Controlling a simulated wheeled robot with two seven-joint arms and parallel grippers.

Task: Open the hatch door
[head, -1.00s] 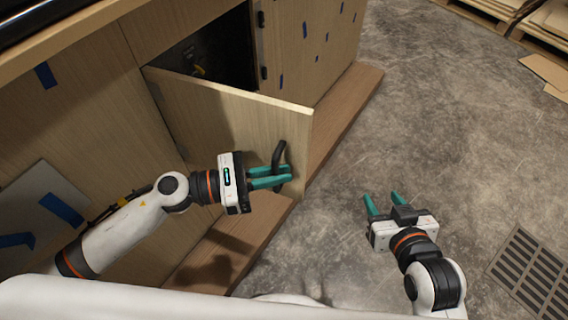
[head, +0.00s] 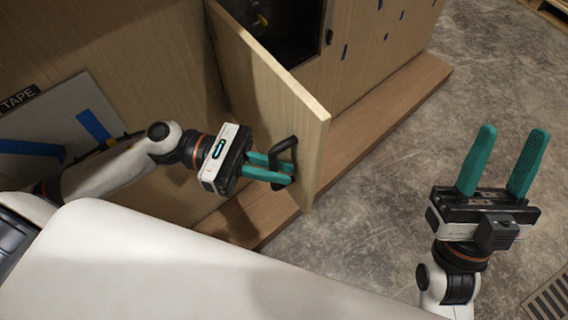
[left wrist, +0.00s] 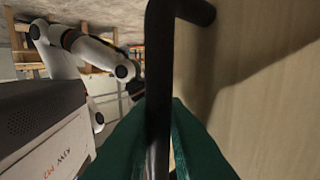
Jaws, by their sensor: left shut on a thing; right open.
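The wooden hatch door (head: 262,92) stands swung out from the cabinet front, with a dark opening (head: 275,25) behind it. Its black bar handle (head: 283,150) is on the door face near the free edge. My left gripper (head: 270,170) is shut on the handle, its green fingers around the bar. In the left wrist view the handle (left wrist: 160,90) runs upright between the green fingers, with the pale door face to the right. My right gripper (head: 505,160) is open and empty over the floor at the right, fingers pointing up the picture.
A wooden plinth ledge (head: 375,125) runs along the cabinet foot, below the door. Cabinet panels with blue tape (head: 375,40) are beyond the opening. A grey plate with blue tape (head: 75,110) is at the left. Concrete floor is clear between plinth and right gripper. A floor grate (head: 550,300) is lower right.

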